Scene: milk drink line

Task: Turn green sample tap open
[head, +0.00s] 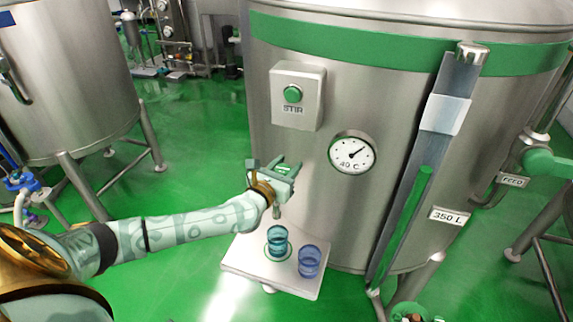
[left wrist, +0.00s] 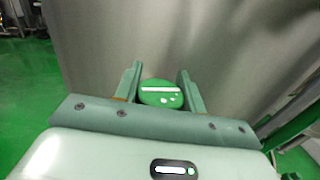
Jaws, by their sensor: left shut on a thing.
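The green sample tap shows in the left wrist view as a round green knob (left wrist: 160,99) with a white bar and white dots, in front of the steel tank wall. My left gripper (head: 282,167) is at the tank's lower front, with its fingers on either side of the knob; it also shows in the left wrist view (left wrist: 160,74). It is shut on the knob. In the head view the gripper mostly hides the tap. My right gripper is out of view.
Below the gripper, a white tray (head: 244,263) holds a teal cup (head: 277,242) and a blue cup (head: 309,262). The steel tank (head: 230,115) carries a stir button box (head: 298,96), a dial (head: 352,153) and a level gauge (head: 413,190).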

